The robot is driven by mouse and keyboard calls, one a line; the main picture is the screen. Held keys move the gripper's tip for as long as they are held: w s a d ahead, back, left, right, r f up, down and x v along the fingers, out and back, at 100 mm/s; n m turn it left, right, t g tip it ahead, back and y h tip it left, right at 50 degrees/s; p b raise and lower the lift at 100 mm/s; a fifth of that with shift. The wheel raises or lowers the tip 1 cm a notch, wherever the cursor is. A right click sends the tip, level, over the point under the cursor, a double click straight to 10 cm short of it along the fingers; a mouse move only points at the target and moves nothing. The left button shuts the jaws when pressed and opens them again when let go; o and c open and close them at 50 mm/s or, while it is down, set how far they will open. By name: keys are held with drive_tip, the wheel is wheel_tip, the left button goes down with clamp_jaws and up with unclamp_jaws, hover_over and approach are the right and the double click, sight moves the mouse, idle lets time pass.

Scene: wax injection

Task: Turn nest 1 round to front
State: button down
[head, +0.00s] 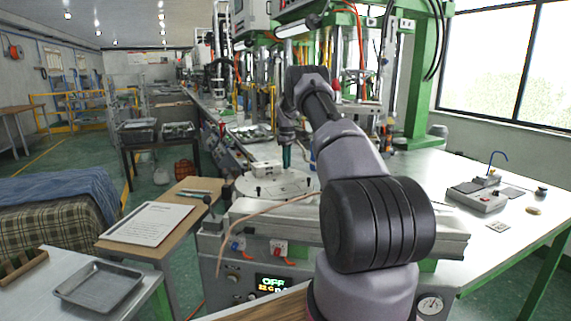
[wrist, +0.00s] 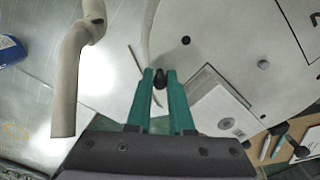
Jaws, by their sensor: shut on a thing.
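The round pale turntable (head: 290,186) lies flat on the machine in the head view, with several small black pegs. It fills the upper right of the wrist view (wrist: 235,50). A black peg (wrist: 159,76) stands between the teal fingertips of my gripper (wrist: 159,72), which is shut on it.
A wooden stand with a paper sheet (head: 148,222) is at left. A bent grey pipe (wrist: 70,70) is left of my fingers in the wrist view. A grey box (head: 478,198) stands on the right table.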

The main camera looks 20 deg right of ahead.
drive_tip(key=shift+w+a+n, duration=1.2)
drive_tip(key=shift+a+n, duration=0.2)
drive_tip(key=shift+n, duration=0.1)
drive_tip(key=shift+w+a+n, duration=0.35)
drive_tip(key=shift+a+n, duration=0.4)
drive_tip(key=shift+a, duration=0.1)
drive_tip(key=shift+w+a+n, duration=0.35)
drive_tip(key=shift+a+n, duration=0.4)
drive_tip(key=shift+a, duration=0.05)
drive_tip(key=shift+w+a+n, duration=0.15)
drive_tip(key=shift+a+n, duration=0.75)
drive_tip(key=shift+a, duration=0.2)
drive_tip(key=shift+w+a+n, duration=0.1)
drive_tip(key=shift+a+n, duration=0.8)
drive_tip(key=shift+a, duration=1)
drive_tip(key=c, duration=0.8)
unclamp_jaws()
drive_tip(key=shift+s, duration=0.1)
wheel_tip(320, 180, up, 11)
